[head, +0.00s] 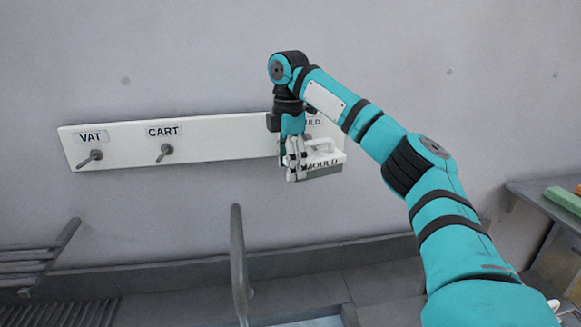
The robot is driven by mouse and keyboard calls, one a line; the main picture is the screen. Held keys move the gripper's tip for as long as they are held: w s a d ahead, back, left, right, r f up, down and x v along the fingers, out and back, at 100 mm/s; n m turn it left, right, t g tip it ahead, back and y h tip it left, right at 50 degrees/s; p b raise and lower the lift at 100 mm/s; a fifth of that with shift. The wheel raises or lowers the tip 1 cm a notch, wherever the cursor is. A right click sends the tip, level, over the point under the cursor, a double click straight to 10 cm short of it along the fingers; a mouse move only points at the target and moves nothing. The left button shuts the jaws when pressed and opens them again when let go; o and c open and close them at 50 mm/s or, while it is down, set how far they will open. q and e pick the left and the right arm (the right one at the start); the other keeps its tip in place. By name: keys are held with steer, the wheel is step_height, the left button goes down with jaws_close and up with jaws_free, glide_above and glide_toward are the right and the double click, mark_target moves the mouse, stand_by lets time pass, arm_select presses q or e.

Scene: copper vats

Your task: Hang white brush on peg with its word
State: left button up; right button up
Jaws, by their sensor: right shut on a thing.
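A white brush (322,161) with the word MOULD on its side is in the head view, right of the middle. My right gripper (297,158) reaches down from above and is shut on the brush. The white peg board (219,140) is on the wall. Its VAT peg (90,159) and CART peg (165,152) are bare. A third label, partly hidden by my right arm, ends in "ULD" (313,122). The brush is in front of and just below that label. Its peg is hidden, and I cannot tell whether the brush touches it. My left gripper is out of view.
A grey curved rail (239,262) rises in front of the wall, below the board. A slatted rack (30,262) stands at the lower left. A shelf (548,196) with a green object (563,199) is at the right edge.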

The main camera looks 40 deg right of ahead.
steer(key=shift+w+d+r, duration=0.1)
steer(key=shift+w+d, duration=0.15)
steer(key=shift+w, duration=0.25)
steer(key=shift+w+d+p, duration=0.5)
steer(key=shift+w+p, duration=0.4)
steer(key=shift+p, duration=0.05)
steer(key=shift+w+d+f, duration=0.2)
steer(key=shift+w+f, duration=0.25)
steer(key=shift+f, duration=0.25)
steer(key=shift+f, duration=0.1)
steer(key=o, duration=0.9)
steer(key=shift+s, duration=0.1)
steer(key=o, duration=0.5)
steer(key=shift+d, duration=0.1)
